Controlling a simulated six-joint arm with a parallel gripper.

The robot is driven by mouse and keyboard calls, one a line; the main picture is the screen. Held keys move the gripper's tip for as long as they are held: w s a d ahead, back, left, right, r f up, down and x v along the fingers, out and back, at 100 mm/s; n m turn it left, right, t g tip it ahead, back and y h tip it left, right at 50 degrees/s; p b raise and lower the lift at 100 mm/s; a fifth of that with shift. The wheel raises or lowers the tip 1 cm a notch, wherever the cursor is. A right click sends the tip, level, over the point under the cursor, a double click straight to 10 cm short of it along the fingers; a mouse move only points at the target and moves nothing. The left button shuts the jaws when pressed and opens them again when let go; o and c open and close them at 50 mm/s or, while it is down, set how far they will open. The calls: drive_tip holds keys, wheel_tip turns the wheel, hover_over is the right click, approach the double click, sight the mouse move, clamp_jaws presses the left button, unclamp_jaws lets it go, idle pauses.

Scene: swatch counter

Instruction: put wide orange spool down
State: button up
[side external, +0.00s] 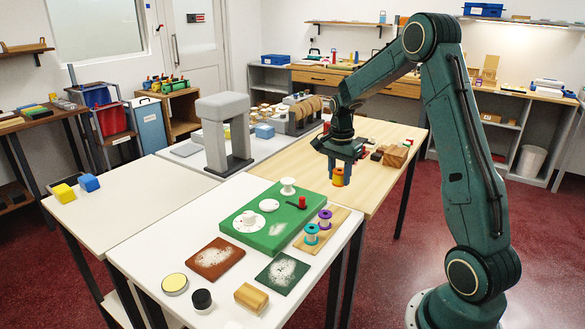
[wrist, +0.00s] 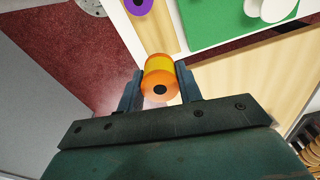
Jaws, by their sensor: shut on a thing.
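The wide orange spool (side external: 338,178) has orange ends and a yellow middle. My gripper (side external: 338,167) is shut on it and points downward, near the edge of the light wooden table (side external: 385,150). In the wrist view the spool (wrist: 161,72) sits between the two fingers, its round end with a dark hole facing the camera. Red floor and pale wood show around it in that view. I cannot tell exactly how high it is held.
A wooden board (side external: 340,217) with purple (side external: 325,219) and teal (side external: 311,233) spools lies on the front white table. Beside it is a green board (side external: 285,236) with white spools. A grey arch (side external: 224,135) stands behind. Small blocks (side external: 396,156) lie on the wooden table.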

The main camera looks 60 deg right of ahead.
hover_over(337, 213)
wheel_tip(337, 213, down, 6)
drive_tip(key=shift+w+r, duration=0.1)
drive_tip(key=shift+r, duration=0.05)
drive_tip(key=shift+f, duration=2.1)
drive_tip(key=shift+f, duration=0.15)
drive_tip(key=o, duration=1)
drive_tip(key=shift+c, duration=0.2)
drive_tip(key=r, duration=1.2)
drive_tip(key=shift+a+r, duration=0.15)
drive_tip(key=shift+a, duration=0.2)
